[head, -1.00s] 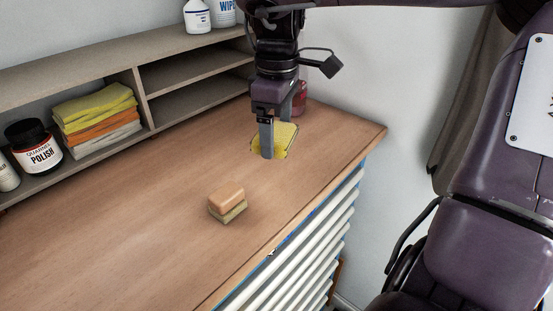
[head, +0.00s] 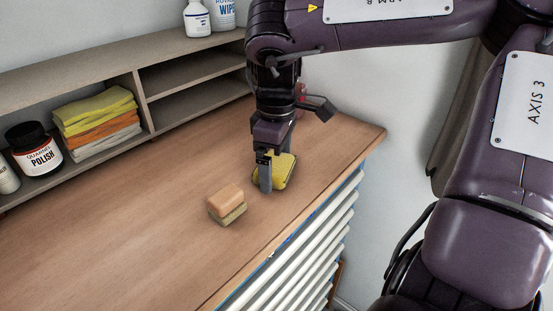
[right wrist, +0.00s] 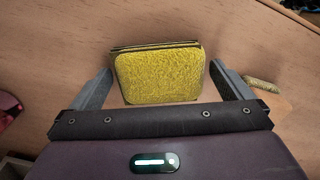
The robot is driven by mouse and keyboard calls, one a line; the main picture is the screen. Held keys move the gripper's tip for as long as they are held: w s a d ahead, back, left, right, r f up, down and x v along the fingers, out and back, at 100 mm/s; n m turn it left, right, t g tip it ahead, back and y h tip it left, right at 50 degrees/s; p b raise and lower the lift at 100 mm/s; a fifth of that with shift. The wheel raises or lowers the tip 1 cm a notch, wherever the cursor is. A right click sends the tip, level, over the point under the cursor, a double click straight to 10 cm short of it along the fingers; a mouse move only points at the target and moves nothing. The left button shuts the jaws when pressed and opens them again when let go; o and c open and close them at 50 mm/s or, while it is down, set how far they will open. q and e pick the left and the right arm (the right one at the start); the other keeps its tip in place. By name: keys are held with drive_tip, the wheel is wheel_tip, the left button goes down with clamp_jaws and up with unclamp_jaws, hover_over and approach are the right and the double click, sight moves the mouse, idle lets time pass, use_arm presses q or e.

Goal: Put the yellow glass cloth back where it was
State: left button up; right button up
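The yellow glass cloth (head: 286,168) is a folded yellow pad with a dark edge, near the right end of the wooden worktop. Whether the cloth clears the worktop is hard to tell. My left gripper is not in view.
An orange-and-olive sponge block (head: 227,203) lies just left of the gripper. The shelf unit (head: 148,115) holds folded yellow, orange and grey cloths (head: 97,122) and a polish jar (head: 34,150); bottles (head: 197,18) stand on top. The worktop's left and middle are clear.

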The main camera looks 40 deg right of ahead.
sight(277, 164)
drive_tip(key=shift+r, duration=0.15)
wheel_tip(277, 164, up, 12)
drive_tip(key=shift+p, duration=0.3)
idle(0.8)
